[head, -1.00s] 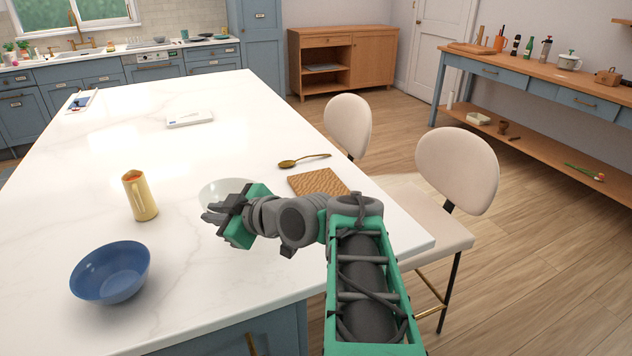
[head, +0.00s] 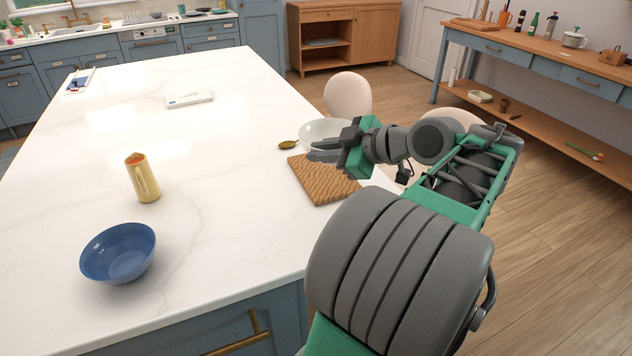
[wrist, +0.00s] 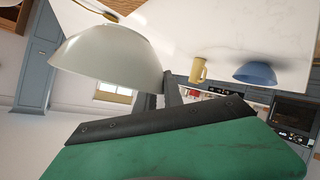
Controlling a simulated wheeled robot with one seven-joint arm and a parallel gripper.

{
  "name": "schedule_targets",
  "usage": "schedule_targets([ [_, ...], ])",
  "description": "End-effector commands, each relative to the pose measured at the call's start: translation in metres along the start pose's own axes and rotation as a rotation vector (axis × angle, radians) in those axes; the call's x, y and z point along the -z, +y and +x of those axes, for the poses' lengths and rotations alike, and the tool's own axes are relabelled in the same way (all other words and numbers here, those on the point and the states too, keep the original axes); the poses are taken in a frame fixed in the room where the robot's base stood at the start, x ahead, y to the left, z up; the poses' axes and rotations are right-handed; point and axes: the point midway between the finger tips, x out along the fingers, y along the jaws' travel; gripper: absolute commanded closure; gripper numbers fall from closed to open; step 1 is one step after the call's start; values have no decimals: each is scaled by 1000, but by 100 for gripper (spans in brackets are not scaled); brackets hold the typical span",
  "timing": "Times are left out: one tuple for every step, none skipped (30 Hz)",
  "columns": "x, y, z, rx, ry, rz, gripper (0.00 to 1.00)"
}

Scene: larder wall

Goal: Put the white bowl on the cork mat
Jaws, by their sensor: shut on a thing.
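The white bowl (head: 322,133) is in my gripper (head: 330,150), which is shut on it. In the head view the bowl appears over the far part of the cork mat (head: 322,186) and looks raised above the counter. In the wrist view the white bowl (wrist: 112,55) fills the upper left, at the fingers (wrist: 165,95). The wavy-patterned brown cork mat lies flat near the island's right edge, and its near part is bare. My arm and the bowl hide some of its surroundings.
A gold spoon (head: 289,145) lies just beyond the mat. A yellow jug (head: 143,178) and a blue bowl (head: 118,252) stand on the left of the island (head: 215,215). A pale chair (head: 347,95) stands at the right edge. The middle of the island is clear.

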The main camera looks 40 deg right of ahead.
Motion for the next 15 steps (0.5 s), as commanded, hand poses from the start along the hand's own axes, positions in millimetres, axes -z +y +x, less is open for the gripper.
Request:
schedule_targets([
  [-13, -2, 13, 0, 2, -6, 100],
  [-13, 2, 17, 1, 3, -5, 100],
  [-10, 13, 22, 4, 4, 0, 100],
  [-12, 17, 28, 5, 5, 1, 100],
  [-16, 22, 34, 5, 5, 2, 100],
  [-20, 28, 43, 4, 5, 1, 100],
  [-24, 32, 50, 4, 5, 1, 100],
  [-32, 32, 57, 4, 4, 4, 100],
  [-40, 32, 65, 3, 4, 5, 100],
  [-45, 34, 71, 3, 4, 4, 100],
  [-50, 35, 76, 3, 4, 3, 100],
  [-56, 36, 82, 2, 2, 2, 100],
  [-58, 37, 86, 1, 2, 0, 100],
  [-61, 38, 89, 1, 3, 1, 100],
  [-64, 38, 92, -1, 3, 0, 100],
])
